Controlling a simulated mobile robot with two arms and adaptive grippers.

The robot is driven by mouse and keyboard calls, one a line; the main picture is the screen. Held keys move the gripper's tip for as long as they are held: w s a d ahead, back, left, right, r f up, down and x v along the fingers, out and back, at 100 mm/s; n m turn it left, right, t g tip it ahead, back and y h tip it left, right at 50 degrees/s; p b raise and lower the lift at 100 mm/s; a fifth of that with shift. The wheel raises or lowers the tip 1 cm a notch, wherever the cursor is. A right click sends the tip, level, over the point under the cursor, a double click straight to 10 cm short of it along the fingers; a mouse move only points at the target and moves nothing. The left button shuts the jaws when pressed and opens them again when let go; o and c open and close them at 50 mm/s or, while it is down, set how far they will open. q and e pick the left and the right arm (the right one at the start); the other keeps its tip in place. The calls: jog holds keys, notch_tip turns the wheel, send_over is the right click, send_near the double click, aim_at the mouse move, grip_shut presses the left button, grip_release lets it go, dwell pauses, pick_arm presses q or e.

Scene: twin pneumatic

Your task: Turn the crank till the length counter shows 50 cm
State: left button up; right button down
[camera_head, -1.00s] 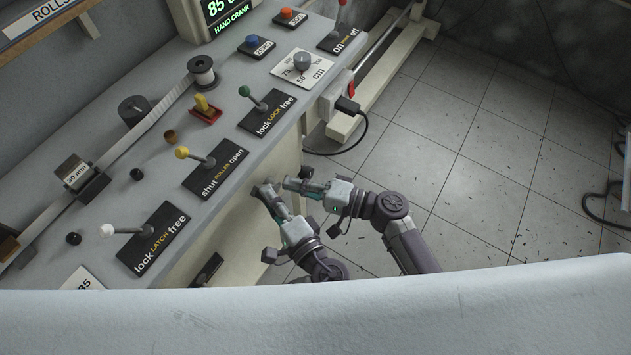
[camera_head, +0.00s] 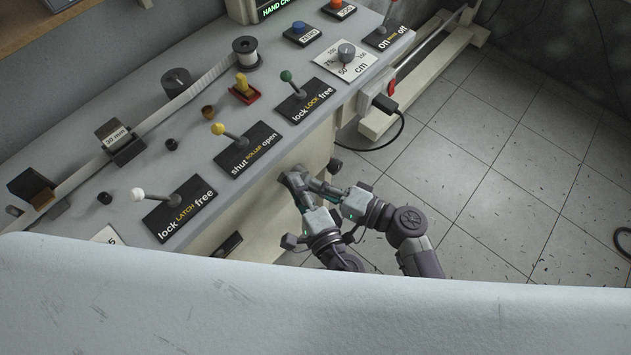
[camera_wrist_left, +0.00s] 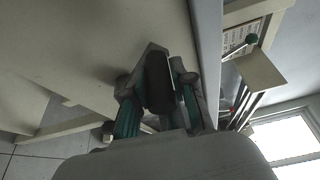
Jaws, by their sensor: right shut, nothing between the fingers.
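The length counter (camera_head: 242,10) is cut off at the top of the head view, with only its lower edge and part of the "HAND CRANK" label showing; no figure can be read. My left gripper (camera_head: 293,178) is at the front face of the machine, below the bench edge. In the left wrist view its fingers stand on both sides of a black cylindrical grip (camera_wrist_left: 159,84), apparently the crank handle, and look closed on it. My right gripper (camera_head: 316,187) is shut and empty, close beside the left one.
The bench top carries the white latch lever (camera_head: 138,195), yellow roller lever (camera_head: 219,129), green lock lever (camera_head: 286,76) and a cm dial (camera_head: 346,52). A black cable (camera_head: 392,140) loops by the bench end. Tiled floor (camera_head: 500,170) at right is open.

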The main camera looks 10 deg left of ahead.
pick_arm(q)
jog(key=o, duration=0.4)
jog(key=shift+w+d, duration=0.1)
jog(key=shift+w, duration=0.15)
jog(key=shift+s+r, duration=0.1)
pick_arm(e)
jog(key=shift+s+a+f, duration=0.1)
jog(key=shift+s+a, duration=0.25)
jog(key=shift+a, duration=0.05)
